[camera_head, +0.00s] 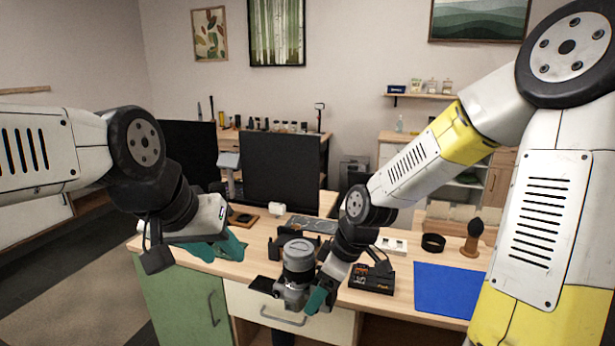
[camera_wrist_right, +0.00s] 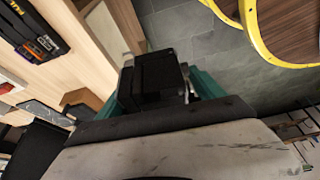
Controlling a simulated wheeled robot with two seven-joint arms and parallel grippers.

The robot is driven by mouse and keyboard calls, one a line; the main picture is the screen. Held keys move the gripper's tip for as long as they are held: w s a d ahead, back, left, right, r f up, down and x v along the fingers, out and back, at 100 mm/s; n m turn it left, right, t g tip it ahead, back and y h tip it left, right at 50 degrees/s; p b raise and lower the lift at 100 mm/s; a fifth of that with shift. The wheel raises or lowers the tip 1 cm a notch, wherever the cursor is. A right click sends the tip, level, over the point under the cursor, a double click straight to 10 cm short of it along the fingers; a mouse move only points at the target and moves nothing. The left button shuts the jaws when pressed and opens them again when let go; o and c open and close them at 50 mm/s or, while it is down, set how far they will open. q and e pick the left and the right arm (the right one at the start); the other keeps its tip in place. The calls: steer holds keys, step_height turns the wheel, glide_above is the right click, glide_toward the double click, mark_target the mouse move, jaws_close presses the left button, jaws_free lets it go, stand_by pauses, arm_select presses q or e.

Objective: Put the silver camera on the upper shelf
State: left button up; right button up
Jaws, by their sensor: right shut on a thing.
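In the right wrist view a black boxy part of the camera (camera_wrist_right: 152,76) sits between the teal fingers of my right gripper (camera_wrist_right: 155,88). My left gripper (camera_head: 218,248) is empty, left of the camera, its teal fingers apart. A wall shelf (camera_head: 448,97) holding a dark blue box and several jars is at the back right.
The wooden desk (camera_head: 400,297) carries a black box (camera_head: 372,278), a blue mat (camera_head: 447,289), a black ring (camera_head: 433,243) and a brush on a stand (camera_head: 472,238). Monitors (camera_head: 280,172) stand behind. A low cabinet (camera_head: 465,195) stands under the wall shelf. Floor at left is open.

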steer(key=shift+w+d+f+m+t, duration=0.15)
steer(key=shift+w+d+m+t, duration=0.25)
steer(key=shift+w+d+m, duration=0.55)
steer(key=w+d+f+m+t+h, duration=0.2)
steer(key=w+d+m+h, duration=0.2)
steer(key=w+d+m, duration=0.6)
steer(key=shift+w+d+f+m, duration=0.15)
steer(key=shift+d+f+m, duration=0.2)
steer(key=shift+m, duration=0.5)
